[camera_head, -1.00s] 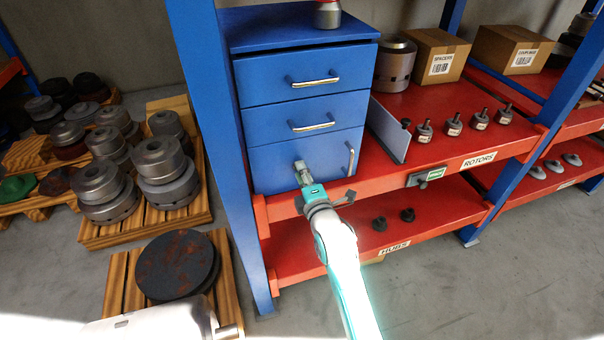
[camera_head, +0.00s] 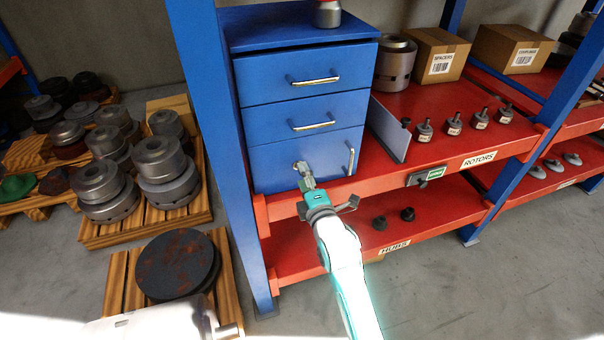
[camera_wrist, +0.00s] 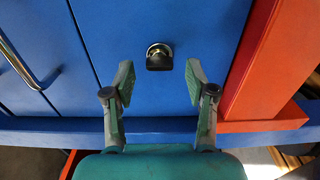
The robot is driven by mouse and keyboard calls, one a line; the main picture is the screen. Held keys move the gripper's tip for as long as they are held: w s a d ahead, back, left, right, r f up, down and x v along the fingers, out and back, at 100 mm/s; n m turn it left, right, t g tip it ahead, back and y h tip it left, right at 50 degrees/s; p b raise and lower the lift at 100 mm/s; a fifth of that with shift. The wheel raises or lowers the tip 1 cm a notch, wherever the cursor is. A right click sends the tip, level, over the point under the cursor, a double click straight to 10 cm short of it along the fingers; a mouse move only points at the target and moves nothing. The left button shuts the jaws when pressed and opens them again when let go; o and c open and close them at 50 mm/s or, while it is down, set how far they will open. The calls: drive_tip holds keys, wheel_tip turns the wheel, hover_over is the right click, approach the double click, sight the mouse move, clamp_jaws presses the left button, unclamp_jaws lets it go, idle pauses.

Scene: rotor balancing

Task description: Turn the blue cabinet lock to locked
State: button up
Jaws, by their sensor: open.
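The blue cabinet (camera_head: 300,107) has two drawers above a lower door (camera_head: 325,152) with an upright handle. Its lock (camera_head: 298,165) is on the left part of the door, partly covered by my gripper. In the wrist view, the lock (camera_wrist: 159,57) is a metal ring with a dark knob, its long side lying across the picture. My gripper (camera_wrist: 160,72) is open and empty. Its two green-padded fingers stand apart on either side of the lock, not touching it. In the head view, my gripper (camera_head: 308,183) is just in front of the door.
Red shelf edges (camera_head: 285,207) run below the cabinet. A blue upright (camera_head: 222,150) stands left of it.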

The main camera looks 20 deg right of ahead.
drive_tip(key=s, duration=1)
drive_tip(key=s+f+m+g, duration=0.1)
drive_tip(key=s+f+m, duration=0.35)
drive_tip(key=s, duration=0.65)
drive_tip(key=s+f+m+g, duration=0.1)
drive_tip(key=s+f+m, duration=0.35)
drive_tip(key=s, duration=0.55)
drive_tip(key=s+r+m+g, duration=0.1)
drive_tip(key=s+m, duration=0.8)
drive_tip(key=s, duration=1.2)
drive_tip(key=shift+r, duration=0.8)
drive_tip(key=shift+a, duration=0.1)
